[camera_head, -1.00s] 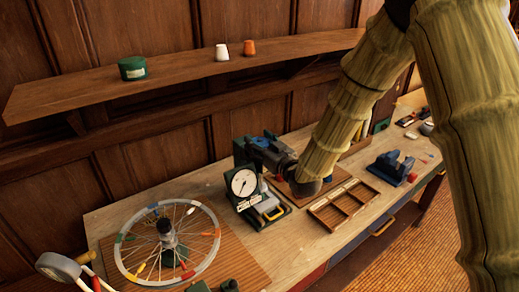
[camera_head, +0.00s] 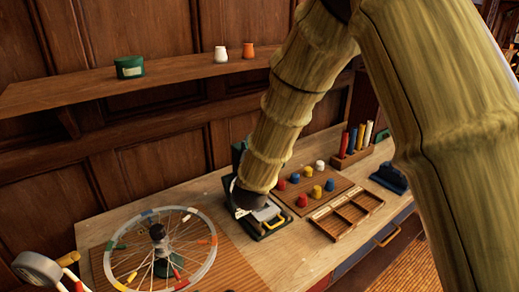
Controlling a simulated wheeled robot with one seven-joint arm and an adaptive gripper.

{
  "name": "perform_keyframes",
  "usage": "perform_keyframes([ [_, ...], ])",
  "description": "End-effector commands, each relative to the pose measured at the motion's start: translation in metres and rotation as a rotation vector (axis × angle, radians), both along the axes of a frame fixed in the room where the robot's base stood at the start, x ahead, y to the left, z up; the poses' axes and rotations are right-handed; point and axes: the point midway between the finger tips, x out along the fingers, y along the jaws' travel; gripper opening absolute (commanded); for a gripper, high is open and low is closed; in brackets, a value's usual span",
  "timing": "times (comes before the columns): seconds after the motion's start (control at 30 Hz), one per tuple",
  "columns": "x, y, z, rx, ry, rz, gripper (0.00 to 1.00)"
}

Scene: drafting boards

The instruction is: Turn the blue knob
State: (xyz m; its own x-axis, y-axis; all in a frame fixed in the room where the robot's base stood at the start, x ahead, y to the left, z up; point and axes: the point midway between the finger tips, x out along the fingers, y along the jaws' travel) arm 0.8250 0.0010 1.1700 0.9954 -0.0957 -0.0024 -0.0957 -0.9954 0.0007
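A wooden board (camera_head: 343,184) on the bench carries two rows of small coloured knobs. One blue knob (camera_head: 295,177) is in the back row, between a red knob (camera_head: 281,185) and a white knob (camera_head: 319,166). Another blue knob (camera_head: 329,184) is at the right end of the front row, beside a yellow knob (camera_head: 316,191) and a red knob (camera_head: 302,200). I cannot tell which blue one is meant, nor how either is turned. My arm comes down left of the board; my gripper is hidden behind it.
A gauge device with a yellow handle (camera_head: 269,212) is partly behind my arm. An empty compartment tray (camera_head: 346,212) lies in front of the board. A spoked wheel (camera_head: 160,248) is at left. A rack of coloured rods (camera_head: 352,150) and a blue block (camera_head: 389,178) are at right.

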Motion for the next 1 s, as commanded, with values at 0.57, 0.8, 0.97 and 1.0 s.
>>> perform_keyframes([
  [0.57, 0.0016, 0.0004, 0.0051, 0.002, -0.009, -0.117, 0.3],
  [0.8, 0.0016, 0.0001, 0.0051, 0.002, -0.009, -0.117, 0.3],
  [0.97, 0.0015, 0.0, 0.0048, 0.001, -0.008, -0.117, 0.71],
  [1.0, 0.0014, 0.0, 0.0043, 0.001, -0.007, -0.117, 0.77],
])
